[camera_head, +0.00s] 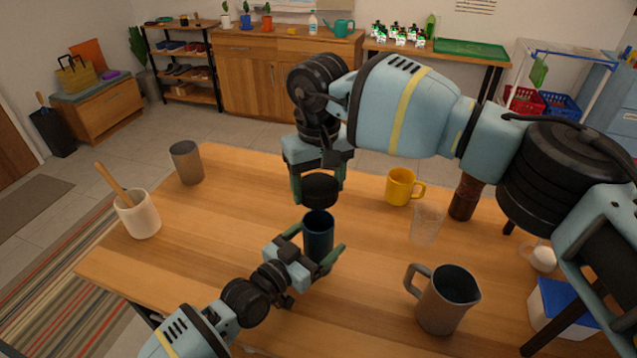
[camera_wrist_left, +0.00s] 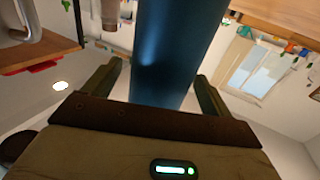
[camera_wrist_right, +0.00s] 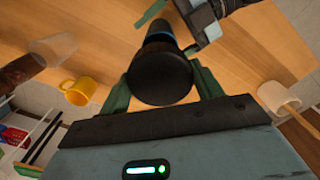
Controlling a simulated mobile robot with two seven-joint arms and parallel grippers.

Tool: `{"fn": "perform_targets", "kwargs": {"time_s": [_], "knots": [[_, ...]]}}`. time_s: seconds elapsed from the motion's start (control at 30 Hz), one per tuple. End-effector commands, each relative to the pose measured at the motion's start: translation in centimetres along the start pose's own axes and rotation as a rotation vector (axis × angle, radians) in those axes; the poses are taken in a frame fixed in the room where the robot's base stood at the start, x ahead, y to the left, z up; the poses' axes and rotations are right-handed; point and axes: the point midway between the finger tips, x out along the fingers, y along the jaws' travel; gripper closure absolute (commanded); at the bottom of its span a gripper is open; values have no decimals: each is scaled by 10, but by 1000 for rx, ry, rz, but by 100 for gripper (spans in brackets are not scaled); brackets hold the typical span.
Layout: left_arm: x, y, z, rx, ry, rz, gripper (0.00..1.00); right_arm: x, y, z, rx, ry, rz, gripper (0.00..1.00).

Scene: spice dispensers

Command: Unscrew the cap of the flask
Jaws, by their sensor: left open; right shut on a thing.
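The dark blue flask (camera_head: 318,238) stands upright on the wooden table, and its top rim looks open. The black cap (camera_head: 321,191) is just above the flask, apart from it, between the fingers of my right gripper (camera_head: 319,183). In the right wrist view the round cap (camera_wrist_right: 160,76) sits between the green fingers, with the flask partly hidden behind it. My left gripper (camera_head: 314,250) is open, with one finger on each side of the flask body. The left wrist view shows the flask (camera_wrist_left: 172,50) between these fingers, with gaps at both sides.
A grey pitcher (camera_head: 443,305) stands at the right, with a clear glass (camera_head: 426,224), a yellow mug (camera_head: 399,187) and a brown pepper mill (camera_head: 465,198) behind it. A white crock (camera_head: 138,215) and a grey cup (camera_head: 187,163) stand left. The table's left middle is clear.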

Motion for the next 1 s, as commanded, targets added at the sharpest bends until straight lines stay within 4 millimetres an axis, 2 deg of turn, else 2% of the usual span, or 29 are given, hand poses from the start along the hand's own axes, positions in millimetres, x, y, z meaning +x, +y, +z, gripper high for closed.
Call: {"fn": "perform_targets", "kwargs": {"time_s": [0.17,0.4,0.6,0.77,1.0], "knots": [[-26,0,0,2,-2,-1,16,-3,0,0,0,3,1,62],[-75,0,2,1,-3,0,16,-1,0,0,0,1,0,62],[-103,0,1,0,-3,0,16,3,0,0,0,-3,-1,62],[-114,0,0,1,-1,0,16,4,0,0,0,-4,-2,62],[-116,0,0,1,0,0,16,4,0,0,0,-4,-2,62]]}}
